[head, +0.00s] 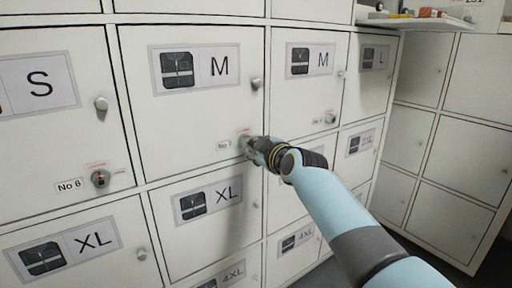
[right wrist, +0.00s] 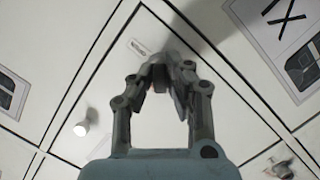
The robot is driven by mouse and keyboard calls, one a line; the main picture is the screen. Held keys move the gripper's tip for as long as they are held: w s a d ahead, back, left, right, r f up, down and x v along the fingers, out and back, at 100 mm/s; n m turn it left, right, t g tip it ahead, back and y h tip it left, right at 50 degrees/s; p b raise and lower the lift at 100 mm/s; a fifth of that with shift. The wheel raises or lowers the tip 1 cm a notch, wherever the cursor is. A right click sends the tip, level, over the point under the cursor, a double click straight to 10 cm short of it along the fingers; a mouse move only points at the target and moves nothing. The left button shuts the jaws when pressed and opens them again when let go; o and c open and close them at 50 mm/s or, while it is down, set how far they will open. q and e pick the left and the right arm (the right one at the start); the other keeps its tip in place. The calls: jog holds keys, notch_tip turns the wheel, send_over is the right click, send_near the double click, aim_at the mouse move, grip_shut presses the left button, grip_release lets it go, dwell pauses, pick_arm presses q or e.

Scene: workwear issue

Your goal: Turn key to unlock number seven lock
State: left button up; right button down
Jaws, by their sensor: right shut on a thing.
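The number seven lock is on the white locker door (head: 185,120) marked M in the middle of the head view. Its small label (head: 224,145), reading No 7 as far as I can make out, sits just left of my right gripper (head: 250,146). That gripper is at the door's lower right corner and covers the lock. In the right wrist view the gripper's fingers (right wrist: 168,78) are closed together against the door, shut on the key. The key and the lock face are hidden between the fingers, so the key's angle cannot be told. My left gripper is not in view.
A round knob (head: 256,83) sits above on the same door. The No 6 lock (head: 100,178) is at left, and another lock (head: 330,117) is on the M door at right. More lockers (head: 455,130) stand at right, beneath a shelf (head: 415,22) with small items.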

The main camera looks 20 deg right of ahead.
jog(key=shift+w+r, duration=0.1)
jog(key=shift+r, duration=0.2)
jog(key=shift+m+y+p, duration=0.3)
jog(key=shift+m+p, duration=0.05)
jog(key=shift+m, duration=0.45)
jog(key=shift+m+g+y, duration=0.3)
jog(key=shift+m+g, duration=0.1)
jog(key=shift+m, duration=0.5)
jog(key=shift+a, duration=0.1)
jog(key=shift+w+f+m+g+y, duration=0.1)
jog(key=shift+m+g+y, duration=0.3)
jog(key=shift+m, duration=0.8)
jog(key=shift+m+y, duration=0.6)
jog(key=shift+m, duration=0.3)
